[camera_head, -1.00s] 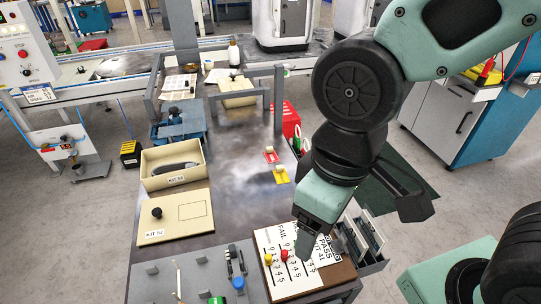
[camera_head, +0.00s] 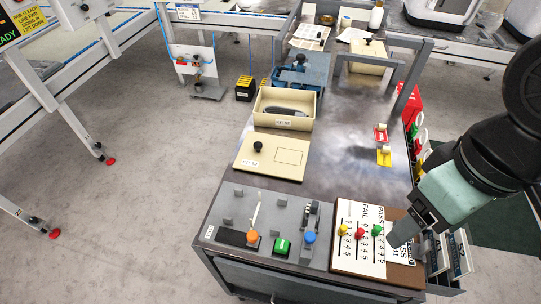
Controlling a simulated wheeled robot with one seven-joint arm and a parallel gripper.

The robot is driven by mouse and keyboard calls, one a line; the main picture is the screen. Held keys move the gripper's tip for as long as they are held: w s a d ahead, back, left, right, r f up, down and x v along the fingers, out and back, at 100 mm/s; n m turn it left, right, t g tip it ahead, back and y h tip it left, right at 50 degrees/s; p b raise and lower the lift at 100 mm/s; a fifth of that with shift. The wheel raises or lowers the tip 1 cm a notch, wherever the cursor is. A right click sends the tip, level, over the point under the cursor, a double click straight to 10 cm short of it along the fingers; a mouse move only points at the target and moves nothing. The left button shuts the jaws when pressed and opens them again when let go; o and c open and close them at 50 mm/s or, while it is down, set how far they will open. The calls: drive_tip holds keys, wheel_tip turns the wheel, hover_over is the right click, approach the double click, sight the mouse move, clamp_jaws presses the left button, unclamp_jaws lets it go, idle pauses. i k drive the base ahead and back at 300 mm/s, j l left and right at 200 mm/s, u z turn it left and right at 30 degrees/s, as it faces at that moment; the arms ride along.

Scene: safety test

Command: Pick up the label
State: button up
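A white label (camera_head: 404,255) with "PASS" and a number ending in 41 lies on the right part of a brown board (camera_head: 345,265) at the table's front right. My gripper (camera_head: 396,240) points down at this label and partly covers it. I cannot tell whether the gripper touches the label, or whether its fingers are open or shut. Beside the label, a white card (camera_head: 350,213) marked PASS and FAIL bears number rows and yellow (camera_head: 343,231), red (camera_head: 360,233) and green (camera_head: 377,230) knobs.
A grey panel (camera_head: 228,215) with orange and blue knobs and a green button is left of the board. A beige lid (camera_head: 250,160) and an open beige box (camera_head: 310,110) lie behind. Red (camera_head: 381,134) and yellow (camera_head: 384,157) tags lie at mid-table. Open drawers (camera_head: 460,253) stand at right.

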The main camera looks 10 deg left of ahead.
sight(380, 133)
drive_tip(key=k+l, duration=0.25)
drive_tip(key=l, duration=0.25)
drive_tip(key=l+u, duration=0.15)
drive_tip(key=l, duration=0.3)
drive_tip(key=k+l+u, duration=0.2)
drive_tip(key=l, duration=0.2)
drive_tip(key=l+u, duration=0.15)
drive_tip(key=l, duration=0.3)
drive_tip(key=k+l+u, duration=0.15)
drive_tip(key=l, duration=0.25)
drive_tip(key=k+l+u, duration=0.2)
drive_tip(key=l, duration=0.15)
drive_tip(key=i+l+u, duration=0.2)
drive_tip(key=l, duration=0.3)
drive_tip(key=l+u, duration=0.25)
drive_tip(key=l, duration=0.25)
drive_tip(key=i+l+u, duration=0.2)
drive_tip(key=l, duration=0.3)
drive_tip(key=i+l+u, duration=0.4)
drive_tip(key=l, duration=0.25)
drive_tip(key=i+l+u, duration=0.2)
drive_tip(key=l, duration=0.2)
drive_tip(key=i+l+u, duration=0.15)
drive_tip(key=i, duration=0.45)
